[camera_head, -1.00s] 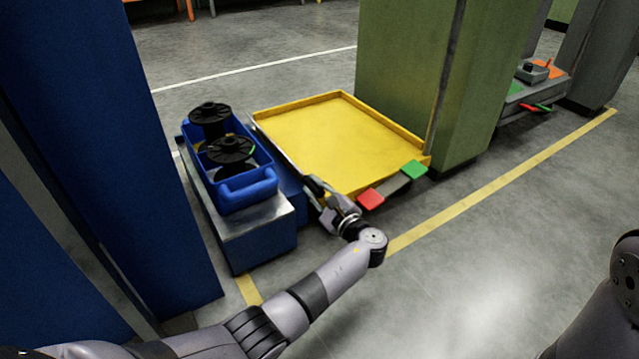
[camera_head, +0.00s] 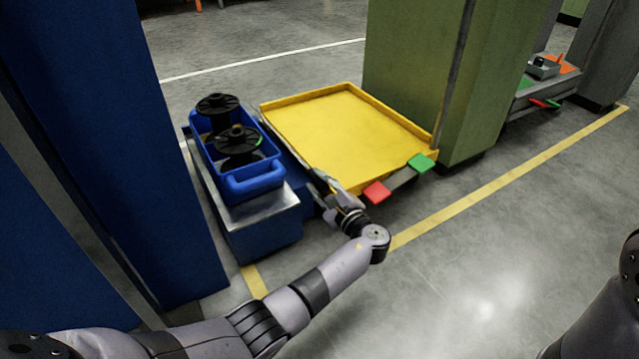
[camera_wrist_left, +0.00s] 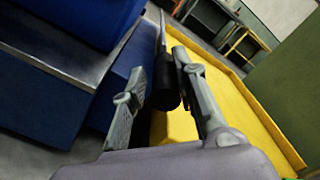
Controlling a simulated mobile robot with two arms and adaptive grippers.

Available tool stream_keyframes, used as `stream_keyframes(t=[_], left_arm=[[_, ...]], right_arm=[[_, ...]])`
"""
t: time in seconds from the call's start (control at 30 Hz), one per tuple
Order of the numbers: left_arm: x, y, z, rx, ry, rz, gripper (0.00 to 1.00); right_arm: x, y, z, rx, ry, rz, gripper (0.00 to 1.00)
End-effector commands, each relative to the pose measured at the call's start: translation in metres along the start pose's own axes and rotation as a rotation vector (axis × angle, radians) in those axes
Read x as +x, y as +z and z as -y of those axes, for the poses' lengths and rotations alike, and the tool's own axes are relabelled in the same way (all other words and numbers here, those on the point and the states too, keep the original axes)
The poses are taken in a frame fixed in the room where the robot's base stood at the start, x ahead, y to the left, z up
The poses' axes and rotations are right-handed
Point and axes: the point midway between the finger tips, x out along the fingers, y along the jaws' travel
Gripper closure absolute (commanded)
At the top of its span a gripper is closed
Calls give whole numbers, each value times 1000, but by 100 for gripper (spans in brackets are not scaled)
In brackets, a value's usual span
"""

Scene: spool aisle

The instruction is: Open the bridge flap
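A yellow rimmed panel (camera_head: 345,130) lies flat between the blue-based bench and the green column; I cannot tell whether it is the bridge flap. A thin metal rod with a black grip (camera_wrist_left: 165,82) runs along its left edge in the left wrist view. My left gripper (camera_head: 318,177) is at the panel's near left corner. In the wrist view its fingers (camera_wrist_left: 158,72) are spread on either side of the black grip, the right finger close to it and a gap at the left finger. My right gripper is out of view; only part of that arm shows.
A blue bin (camera_head: 255,180) with black spools (camera_head: 238,142) sits on a metal-topped bench (camera_head: 262,210) left of the panel. Red (camera_head: 376,192) and green (camera_head: 421,163) pads are at its near edge. A tall blue cabinet (camera_head: 110,130) and green column (camera_head: 415,70) flank it. The right-hand floor is clear.

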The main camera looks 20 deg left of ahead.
Motion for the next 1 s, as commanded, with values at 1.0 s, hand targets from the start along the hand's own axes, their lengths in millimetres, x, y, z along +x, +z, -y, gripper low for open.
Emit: stream_keyframes(t=[1.0], left_arm=[[2,51,54,-7,-3,5,60]], right_arm=[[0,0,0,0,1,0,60]])
